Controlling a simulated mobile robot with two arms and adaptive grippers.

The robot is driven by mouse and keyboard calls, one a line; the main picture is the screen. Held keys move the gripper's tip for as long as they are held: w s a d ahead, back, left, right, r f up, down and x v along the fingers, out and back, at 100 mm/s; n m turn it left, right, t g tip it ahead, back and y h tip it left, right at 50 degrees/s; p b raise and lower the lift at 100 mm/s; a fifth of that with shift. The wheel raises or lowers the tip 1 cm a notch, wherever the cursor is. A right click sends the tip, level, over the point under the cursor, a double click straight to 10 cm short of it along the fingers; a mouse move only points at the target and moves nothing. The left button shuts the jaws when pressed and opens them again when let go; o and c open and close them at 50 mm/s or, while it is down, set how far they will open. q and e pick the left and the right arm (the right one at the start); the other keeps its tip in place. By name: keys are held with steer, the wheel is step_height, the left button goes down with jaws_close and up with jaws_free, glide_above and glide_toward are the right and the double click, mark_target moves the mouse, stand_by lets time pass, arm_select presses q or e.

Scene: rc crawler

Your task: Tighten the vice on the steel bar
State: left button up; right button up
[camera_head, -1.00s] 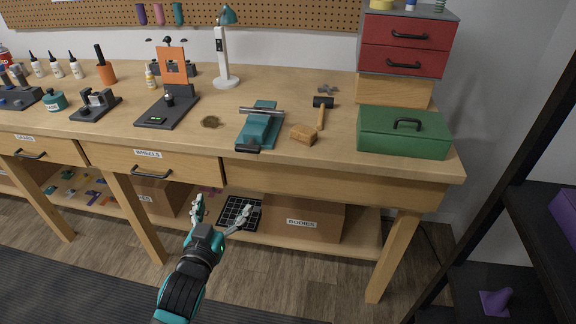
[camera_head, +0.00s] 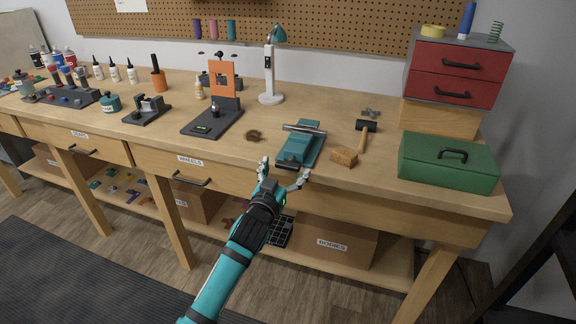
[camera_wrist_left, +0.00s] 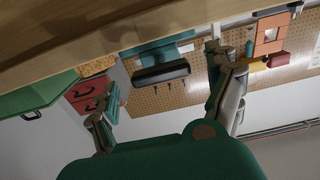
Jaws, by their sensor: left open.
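The teal vice (camera_head: 297,150) stands at the front edge of the workbench, right of its middle. The steel bar (camera_head: 304,128) lies across its far part. My left gripper (camera_head: 284,171) is open and empty, just in front of the vice and the bench edge, with its fingers spread. In the left wrist view the vice's black handle (camera_wrist_left: 161,75) shows between and beyond the open fingers (camera_wrist_left: 165,72), seemingly apart from them. The vice's teal body (camera_wrist_left: 152,52) shows behind the handle. In the head view the gripper partly overlaps the vice's near end. My right gripper is out of view.
A wooden block (camera_head: 344,156) and a mallet (camera_head: 364,136) lie right of the vice. A green toolbox (camera_head: 449,177) stands farther right. A dark stand with an orange plate (camera_head: 222,80) is to the left. The bench's front edge and drawers (camera_head: 190,170) are close to my arm.

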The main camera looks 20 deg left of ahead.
arm_select(q)
steer(key=shift+w, duration=1.2)
steer(key=c, duration=1.2)
